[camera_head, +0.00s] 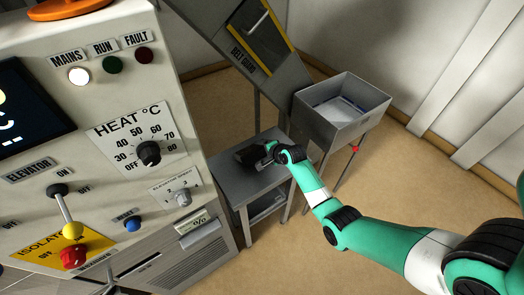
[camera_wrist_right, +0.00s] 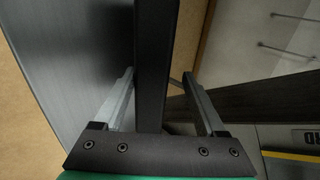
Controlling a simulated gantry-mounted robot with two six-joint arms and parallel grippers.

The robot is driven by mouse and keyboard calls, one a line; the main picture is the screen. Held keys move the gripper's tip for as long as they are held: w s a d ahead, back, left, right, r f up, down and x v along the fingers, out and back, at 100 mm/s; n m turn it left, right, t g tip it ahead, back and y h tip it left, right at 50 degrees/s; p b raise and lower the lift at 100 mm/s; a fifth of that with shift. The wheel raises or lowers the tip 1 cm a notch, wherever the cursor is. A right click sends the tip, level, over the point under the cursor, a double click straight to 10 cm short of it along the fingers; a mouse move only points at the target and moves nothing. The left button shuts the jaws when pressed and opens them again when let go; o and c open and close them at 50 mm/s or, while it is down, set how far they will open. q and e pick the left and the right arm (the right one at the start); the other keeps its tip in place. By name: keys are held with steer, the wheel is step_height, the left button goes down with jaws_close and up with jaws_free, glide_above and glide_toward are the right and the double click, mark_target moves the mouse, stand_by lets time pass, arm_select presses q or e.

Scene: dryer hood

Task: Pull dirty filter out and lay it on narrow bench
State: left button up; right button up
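The narrow bench (camera_head: 232,187) is a grey metal table beside the control cabinet in the head view. A dark, flat piece, which looks like the dirty filter (camera_head: 246,156), is on the bench top at my right gripper (camera_head: 265,158). In the right wrist view a dark bar of it (camera_wrist_right: 155,50) runs between the fingers of my right gripper (camera_wrist_right: 158,75). The fingers stand wide apart on either side of the bar, with gaps showing. The bench top (camera_wrist_right: 60,60) lies left of the bar, partly in shadow. My left gripper is out of view.
The control cabinet (camera_head: 110,190) with knobs and an isolator stands at the left. The sloped belt guard (camera_head: 260,38) rises behind the bench. An open grey bin (camera_head: 345,125) on legs stands right of the bench. Bare floor lies at the front right.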

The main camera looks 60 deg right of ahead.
steer(key=shift+o, duration=0.4)
steer(key=p+v, duration=0.9)
steer(key=v, duration=0.2)
steer(key=shift+s+a+p, duration=0.15)
steer(key=shift+s+p, duration=0.1)
steer(key=shift+p, duration=0.1)
steer(key=shift+r, duration=0.15)
